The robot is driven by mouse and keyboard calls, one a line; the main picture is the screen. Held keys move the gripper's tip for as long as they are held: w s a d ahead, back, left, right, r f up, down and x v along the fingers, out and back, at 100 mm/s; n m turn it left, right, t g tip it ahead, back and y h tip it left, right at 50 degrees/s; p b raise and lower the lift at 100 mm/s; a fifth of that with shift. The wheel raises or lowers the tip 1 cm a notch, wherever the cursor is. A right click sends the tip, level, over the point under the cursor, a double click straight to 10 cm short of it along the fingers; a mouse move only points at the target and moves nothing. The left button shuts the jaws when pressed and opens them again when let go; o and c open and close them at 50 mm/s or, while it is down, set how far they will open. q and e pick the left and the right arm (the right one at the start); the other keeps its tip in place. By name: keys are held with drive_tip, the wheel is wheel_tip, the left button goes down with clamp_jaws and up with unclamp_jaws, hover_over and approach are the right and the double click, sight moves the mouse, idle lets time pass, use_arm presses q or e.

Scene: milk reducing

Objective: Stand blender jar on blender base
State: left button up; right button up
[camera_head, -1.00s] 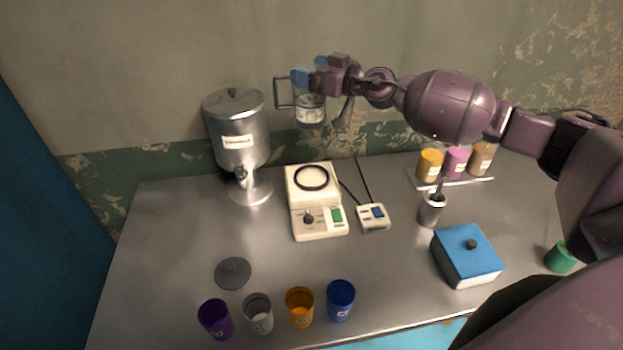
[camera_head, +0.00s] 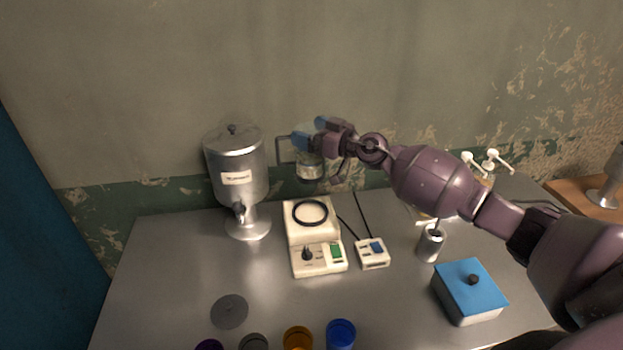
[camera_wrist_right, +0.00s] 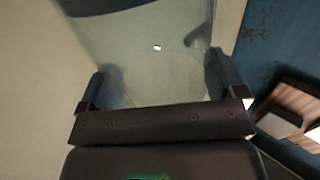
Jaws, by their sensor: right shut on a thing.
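The blender jar (camera_head: 309,168) is clear, with a dark handle on its left side. My right gripper (camera_head: 318,136) is shut on the jar and holds it in the air, upright as far as I can tell. In the right wrist view the clear jar wall (camera_wrist_right: 155,55) fills the space between the two fingers of the right gripper (camera_wrist_right: 160,88). The blender base (camera_head: 318,245) is cream, with a black ring on top, a dark knob and a green switch. It stands on the table below the jar, with a clear gap between them. My left gripper is not in view.
A metal dispenser (camera_head: 236,180) stands left of the base. A small switch box (camera_head: 372,254), a grey cup (camera_head: 430,244) and a blue-lidded box (camera_head: 469,292) are to the right. Several coloured cups line the front edge near a grey disc (camera_head: 229,311). The steel table (camera_head: 165,270) is bare at left.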

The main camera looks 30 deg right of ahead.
sight(311, 178)
wheel_tip(311, 178, down, 9)
drive_tip(key=b, duration=0.4)
drive_tip(key=shift+f+b, duration=0.1)
drive_tip(key=shift+b, duration=0.25)
wheel_tip(311, 178, down, 4)
drive_tip(key=shift+f+b, duration=0.2)
drive_tip(key=shift+b, duration=1)
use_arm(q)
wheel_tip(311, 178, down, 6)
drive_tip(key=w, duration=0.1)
use_arm(e)
drive_tip(key=shift+r, duration=0.15)
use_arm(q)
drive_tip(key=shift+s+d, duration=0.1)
use_arm(e)
drive_tip(key=o, duration=1.2)
drive_tip(key=shift+f, duration=0.2)
